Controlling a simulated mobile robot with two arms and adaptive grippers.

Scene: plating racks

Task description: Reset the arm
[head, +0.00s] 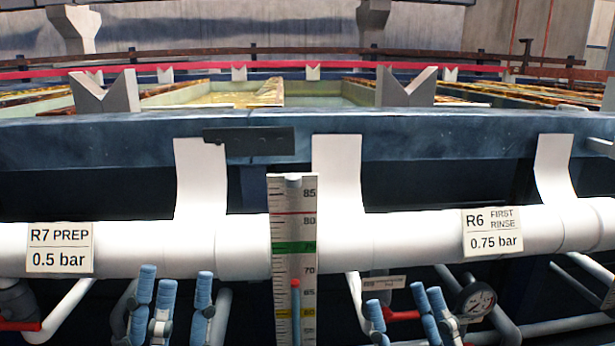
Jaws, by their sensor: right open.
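My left gripper (178,300) is at the bottom left, its blue-padded fingers pointing up. The fingers stand apart with nothing between them, so it is open and empty. My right gripper (402,310) is at the bottom, right of centre, also with blue-padded fingers pointing up. It is open and empty. Both grippers show in front of and below the white pipe (410,238). The arm links behind them are mostly out of view.
A ruler-like level gauge (294,195) stands between the grippers. Signs R7 PREP (60,248) and R6 FIRST RINSE (492,232) are on the pipe. A pressure gauge (476,300) and red valve handle (402,316) sit near my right gripper. Tanks (225,93) lie behind the blue rim (420,140).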

